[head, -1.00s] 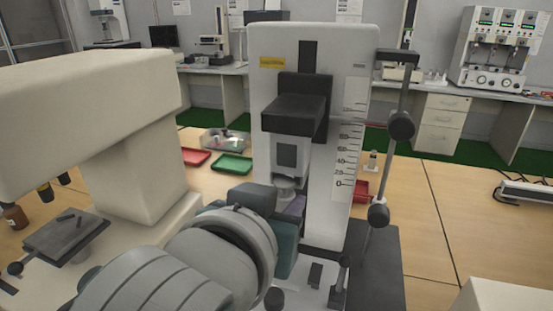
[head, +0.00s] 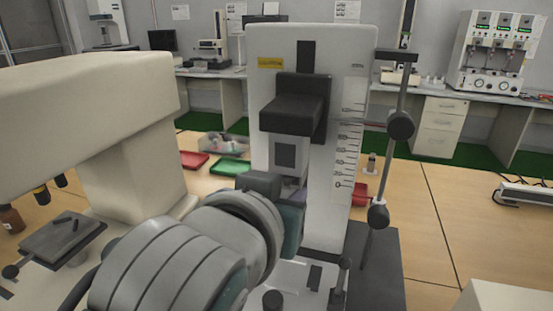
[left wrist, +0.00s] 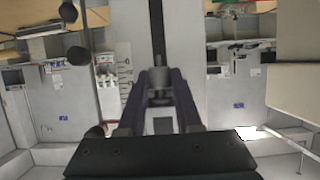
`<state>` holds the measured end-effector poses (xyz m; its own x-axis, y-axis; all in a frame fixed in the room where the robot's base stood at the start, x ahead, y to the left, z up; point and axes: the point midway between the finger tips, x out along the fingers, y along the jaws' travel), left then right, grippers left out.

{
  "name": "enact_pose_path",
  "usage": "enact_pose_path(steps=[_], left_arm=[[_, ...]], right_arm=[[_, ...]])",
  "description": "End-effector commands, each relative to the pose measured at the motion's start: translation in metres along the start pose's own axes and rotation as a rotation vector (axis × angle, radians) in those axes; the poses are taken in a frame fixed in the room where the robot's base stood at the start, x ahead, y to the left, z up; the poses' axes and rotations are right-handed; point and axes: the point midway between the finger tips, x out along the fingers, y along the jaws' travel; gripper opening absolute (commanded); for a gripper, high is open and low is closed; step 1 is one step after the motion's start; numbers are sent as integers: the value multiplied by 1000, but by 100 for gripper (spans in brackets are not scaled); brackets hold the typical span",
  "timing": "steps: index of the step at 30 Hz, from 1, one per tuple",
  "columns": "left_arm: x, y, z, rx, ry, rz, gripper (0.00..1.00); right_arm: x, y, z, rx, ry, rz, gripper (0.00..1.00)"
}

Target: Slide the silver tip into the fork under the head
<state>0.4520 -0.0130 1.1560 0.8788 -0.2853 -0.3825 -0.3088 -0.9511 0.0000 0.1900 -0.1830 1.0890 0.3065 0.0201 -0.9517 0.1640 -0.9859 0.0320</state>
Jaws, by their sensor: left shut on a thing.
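The tester stands upright at the middle of the head view, with a black head (head: 292,115) and a grey block (head: 286,155) under it. My left gripper (head: 294,196) is directly below that block, close under it; my wrist hides most of the gap. In the left wrist view my left gripper (left wrist: 158,80) has its two dark fingers closed in on a small silver tip (left wrist: 158,72), which stands between the fingertips. The fork is hidden or too small to make out, so I cannot tell whether the tip touches it. My right gripper is not in view.
A cream microscope-like machine (head: 130,150) stands close on the left of my arm. A dark post with knobs (head: 401,124) rises right of the tester. Red (head: 194,160) and green (head: 230,167) trays lie behind.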

Motion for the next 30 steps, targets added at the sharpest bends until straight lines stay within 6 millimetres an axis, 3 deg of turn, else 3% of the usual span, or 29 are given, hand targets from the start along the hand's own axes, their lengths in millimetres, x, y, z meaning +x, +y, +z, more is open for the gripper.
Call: enact_pose_path(steps=[30], left_arm=[[7, 1, -9, -1, 10, 3, 0]], right_arm=[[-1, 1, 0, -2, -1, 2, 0]])
